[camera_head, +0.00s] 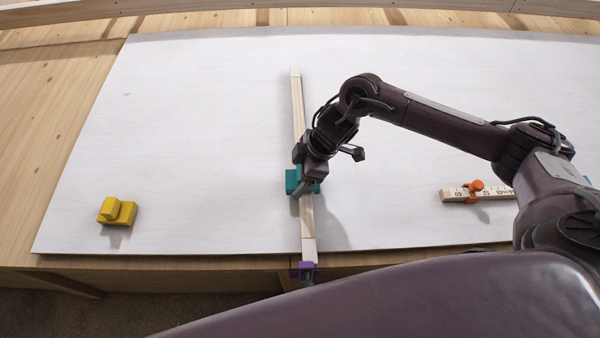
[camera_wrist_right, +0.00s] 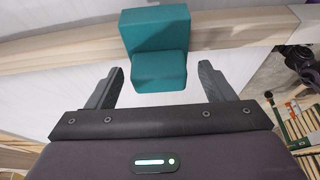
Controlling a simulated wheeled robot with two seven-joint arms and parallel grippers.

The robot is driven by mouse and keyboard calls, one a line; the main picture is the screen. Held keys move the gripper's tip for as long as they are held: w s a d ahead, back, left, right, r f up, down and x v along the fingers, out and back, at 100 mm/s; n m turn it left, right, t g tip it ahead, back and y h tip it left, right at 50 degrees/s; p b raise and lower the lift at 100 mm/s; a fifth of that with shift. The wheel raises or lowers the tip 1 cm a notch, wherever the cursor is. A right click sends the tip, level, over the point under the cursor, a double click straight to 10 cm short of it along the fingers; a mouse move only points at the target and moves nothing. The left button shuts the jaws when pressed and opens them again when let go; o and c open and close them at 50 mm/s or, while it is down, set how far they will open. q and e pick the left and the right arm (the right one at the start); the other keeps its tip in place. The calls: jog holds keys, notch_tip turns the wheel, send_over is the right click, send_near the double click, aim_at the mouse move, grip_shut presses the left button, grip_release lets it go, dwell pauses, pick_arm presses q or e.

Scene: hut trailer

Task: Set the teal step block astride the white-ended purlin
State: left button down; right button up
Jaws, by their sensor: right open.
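The purlin (camera_head: 298,110) is a long pale wooden bar with a whitish far end, lying front to back across the white board. The teal step block (camera_head: 292,181) is at the purlin, a little nearer than its middle, partly hidden by my right gripper (camera_head: 309,188). In the right wrist view the teal block (camera_wrist_right: 156,45) shows its taller part across the purlin (camera_wrist_right: 225,35) and its lower step toward me. Whether it is fully seated is hidden. My right gripper (camera_wrist_right: 161,72) is open, with its fingers apart on either side of the lower step. My left gripper is out of view.
A yellow step block (camera_head: 117,211) sits on the white board (camera_head: 200,120) at left. A marked rule (camera_head: 455,195) with an orange piece (camera_head: 475,187) lies at right. A purple piece (camera_head: 305,269) is at the purlin's near end. The board's left half is mostly clear.

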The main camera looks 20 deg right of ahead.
jog(key=v, duration=1.2)
jog(key=shift+s, duration=0.1)
